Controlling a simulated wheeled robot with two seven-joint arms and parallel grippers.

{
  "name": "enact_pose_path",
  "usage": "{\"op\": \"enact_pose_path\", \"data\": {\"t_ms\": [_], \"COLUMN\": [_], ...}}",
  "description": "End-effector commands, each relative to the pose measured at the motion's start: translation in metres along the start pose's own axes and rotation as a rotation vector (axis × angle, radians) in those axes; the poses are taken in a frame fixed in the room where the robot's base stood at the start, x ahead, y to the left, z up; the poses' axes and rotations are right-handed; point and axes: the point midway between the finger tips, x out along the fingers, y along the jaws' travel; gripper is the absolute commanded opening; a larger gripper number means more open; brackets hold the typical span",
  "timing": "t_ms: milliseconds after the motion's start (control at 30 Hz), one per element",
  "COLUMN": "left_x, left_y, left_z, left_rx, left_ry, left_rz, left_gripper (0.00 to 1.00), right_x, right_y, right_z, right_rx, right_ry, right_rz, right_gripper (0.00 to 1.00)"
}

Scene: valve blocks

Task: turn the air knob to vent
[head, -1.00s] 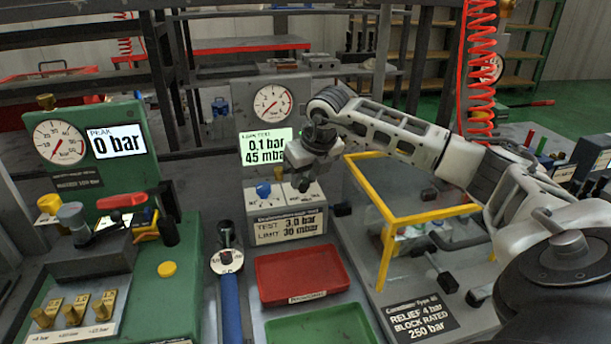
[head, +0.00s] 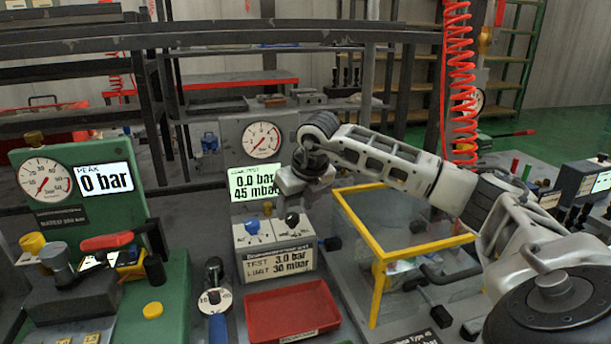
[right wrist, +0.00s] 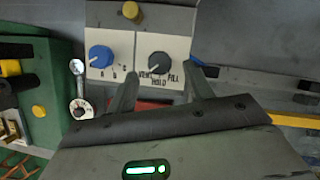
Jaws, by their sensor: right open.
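The air knob is black (right wrist: 160,65), with VENT, HOLD and FILL printed around it; I cannot clearly tell which word it points to. In the head view the black knob (head: 292,219) sits on the front of the leak test unit (head: 275,245), right of a blue knob (head: 252,227). My right gripper (right wrist: 164,82) is open, its fingers spread to either side below the black knob in the wrist view, with nothing between them. In the head view my right gripper (head: 291,196) hangs just above the knob, its fingertips hard to make out. My left gripper is out of view.
The unit's screen (head: 253,181) reads 0.0 bar and 45 mbar, below a round gauge (head: 261,140). A red tray (head: 291,309) lies in front. A yellow-framed clear guard (head: 375,245) stands close on the right, and a green test stand (head: 85,220) on the left.

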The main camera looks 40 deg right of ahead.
Motion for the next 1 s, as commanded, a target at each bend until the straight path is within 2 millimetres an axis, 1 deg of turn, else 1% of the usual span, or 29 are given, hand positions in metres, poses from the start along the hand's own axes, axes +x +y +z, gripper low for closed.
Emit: {"op": "enact_pose_path", "data": {"t_ms": [33, 300, 400, 500, 600, 700, 1000], "left_x": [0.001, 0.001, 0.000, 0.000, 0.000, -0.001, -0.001], "left_y": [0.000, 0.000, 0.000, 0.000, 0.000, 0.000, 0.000], "left_z": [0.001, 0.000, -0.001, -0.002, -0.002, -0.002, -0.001], "left_rx": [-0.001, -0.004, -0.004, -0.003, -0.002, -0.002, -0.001], "left_ry": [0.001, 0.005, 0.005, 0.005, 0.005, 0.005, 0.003], "left_rz": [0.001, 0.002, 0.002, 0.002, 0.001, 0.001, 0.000], "left_gripper": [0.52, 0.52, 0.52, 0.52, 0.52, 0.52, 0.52], "right_x": [-0.012, -0.079, -0.101, -0.117, -0.128, -0.133, -0.135], "right_y": [-0.001, 0.000, 0.000, 0.000, 0.000, 0.000, 0.000], "right_z": [0.001, 0.001, 0.001, 0.001, 0.001, 0.000, 0.000], "right_rx": [0.001, 0.001, 0.001, 0.001, 0.000, 0.000, 0.001], "right_ry": [-0.006, -0.007, -0.006, -0.004, -0.002, -0.001, 0.000], "right_rz": [0.000, 0.001, 0.000, 0.001, 0.000, 0.001, 0.000], "right_gripper": [0.52, 0.52, 0.52, 0.52, 0.52, 0.52, 0.52]}}
